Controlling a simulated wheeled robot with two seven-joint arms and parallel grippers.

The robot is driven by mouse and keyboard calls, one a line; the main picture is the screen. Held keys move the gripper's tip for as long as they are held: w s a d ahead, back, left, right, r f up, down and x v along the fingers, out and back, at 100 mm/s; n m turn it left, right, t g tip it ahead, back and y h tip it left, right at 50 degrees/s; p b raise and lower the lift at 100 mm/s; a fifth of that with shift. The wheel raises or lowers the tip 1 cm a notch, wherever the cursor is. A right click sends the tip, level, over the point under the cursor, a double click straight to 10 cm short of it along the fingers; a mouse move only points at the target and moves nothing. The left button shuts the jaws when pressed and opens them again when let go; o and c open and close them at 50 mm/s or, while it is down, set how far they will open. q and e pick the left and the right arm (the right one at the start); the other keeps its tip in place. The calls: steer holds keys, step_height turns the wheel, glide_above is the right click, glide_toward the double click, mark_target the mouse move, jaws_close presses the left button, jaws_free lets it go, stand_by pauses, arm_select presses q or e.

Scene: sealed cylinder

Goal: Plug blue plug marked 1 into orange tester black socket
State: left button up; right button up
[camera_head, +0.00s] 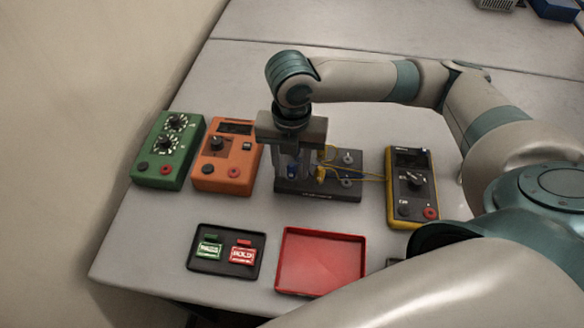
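The orange tester (226,157) stands left of centre on the table. Its black socket (209,169) is at the front left of its face, with a red socket beside it. A blue plug (291,171) shows at the dark board (318,191); its mark is too small to read. My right gripper (291,168) points down over the left part of this board, with its fingers at the blue plug. Whether the fingers are shut on it cannot be told. A yellow plug (320,174) is just to the right. My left gripper is not in view.
A black tray (226,265) with green and red tags and an empty red tray (320,262) lie in front.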

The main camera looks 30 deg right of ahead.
mark_target(291, 164)
steer(key=shift+p, duration=0.9)
stand_by(0.7)
jaws_close()
steer(key=shift+r, duration=0.2)
steer(key=shift+r+p, duration=2.8)
steer(key=shift+p, duration=0.8)
steer(key=shift+w, duration=0.15)
